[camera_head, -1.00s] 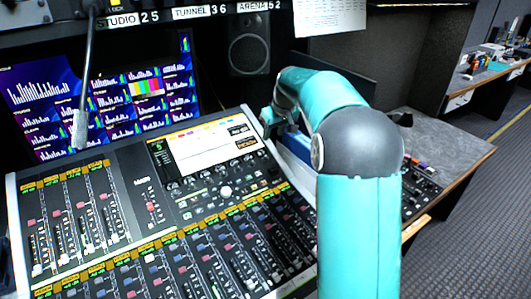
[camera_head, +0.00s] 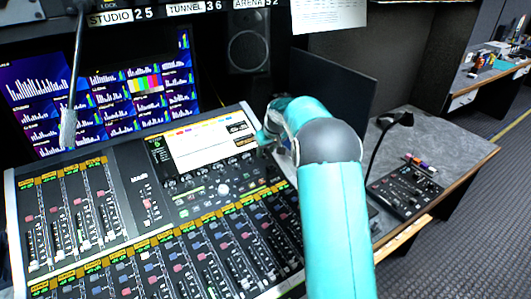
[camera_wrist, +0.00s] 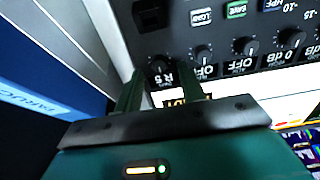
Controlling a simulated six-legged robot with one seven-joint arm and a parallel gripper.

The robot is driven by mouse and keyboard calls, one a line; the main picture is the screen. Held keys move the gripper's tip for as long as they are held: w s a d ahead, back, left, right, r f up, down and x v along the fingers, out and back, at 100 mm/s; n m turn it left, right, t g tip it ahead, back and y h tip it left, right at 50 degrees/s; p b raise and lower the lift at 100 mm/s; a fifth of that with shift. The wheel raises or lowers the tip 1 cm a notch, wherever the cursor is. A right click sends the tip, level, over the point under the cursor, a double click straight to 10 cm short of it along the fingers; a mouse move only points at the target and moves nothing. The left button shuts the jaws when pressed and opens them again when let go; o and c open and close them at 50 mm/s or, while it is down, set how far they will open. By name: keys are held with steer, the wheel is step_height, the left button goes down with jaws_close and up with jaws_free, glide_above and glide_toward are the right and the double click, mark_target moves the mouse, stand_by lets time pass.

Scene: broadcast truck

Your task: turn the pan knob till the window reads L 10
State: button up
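In the wrist view, the pan knob (camera_wrist: 158,65) is a small black knob at the left end of a row on the dark panel. Its window (camera_wrist: 168,79) reads R 5. My gripper (camera_wrist: 162,84) is open, with one finger on each side of the knob's column. The fingertips are close to the knob, and I cannot tell whether they touch it. In the head view, my gripper (camera_head: 266,138) is at the right edge of the mixing console (camera_head: 130,180), beside its screen; the arm and hand hide the pan knob there.
Other knobs stand to the right, including one over an OFF window (camera_wrist: 203,72) and one over a 0 dB window (camera_wrist: 284,57). Lit buttons (camera_wrist: 237,11) lie above. A gooseneck microphone (camera_head: 68,125) hangs at left; a small control panel (camera_head: 405,188) sits on the desk at right.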

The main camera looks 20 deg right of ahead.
steer(key=shift+x, duration=1)
jaws_close()
steer(key=shift+n, duration=0.5)
steer(key=n, duration=0.4)
steer(key=shift+n, duration=0.3)
steer(key=n, duration=0.6)
steer(key=shift+s, duration=0.1)
jaws_free()
steer(key=shift+a, duration=0.1)
